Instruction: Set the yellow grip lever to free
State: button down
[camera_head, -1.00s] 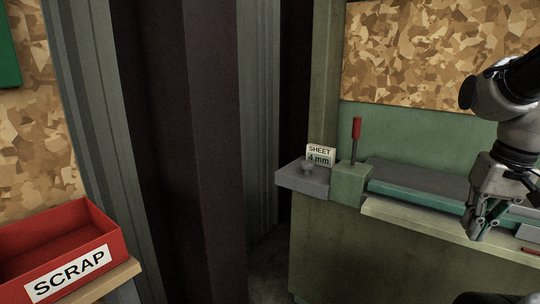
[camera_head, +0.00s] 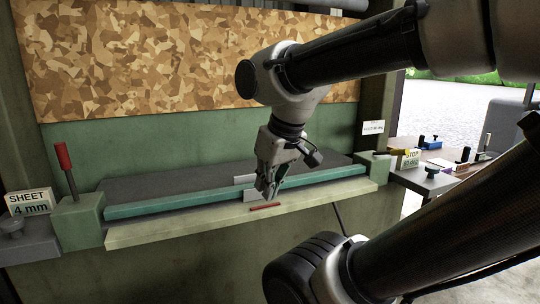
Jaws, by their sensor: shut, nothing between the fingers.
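A small yellow grip (camera_head: 383,153), which looks like the lever's, shows at the right end of the green machine bed, beside the STOP sign. It looks about level; its pivot and any marks for its settings are too small to make out. My gripper (camera_head: 268,192) is in the middle of the view, pointing down over the front of the machine bed, well to the left of the yellow grip. Its fingers are shut and empty.
A red-handled lever (camera_head: 64,160) stands at the bed's left end, beside a "SHEET 4 mm" sign (camera_head: 29,202). A red strip (camera_head: 265,207) lies on the pale front ledge (camera_head: 150,233) below my gripper. A side table (camera_head: 432,178) with blue items stands at the right.

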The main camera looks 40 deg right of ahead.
aim_at(405, 151)
jog(key=z, duration=2)
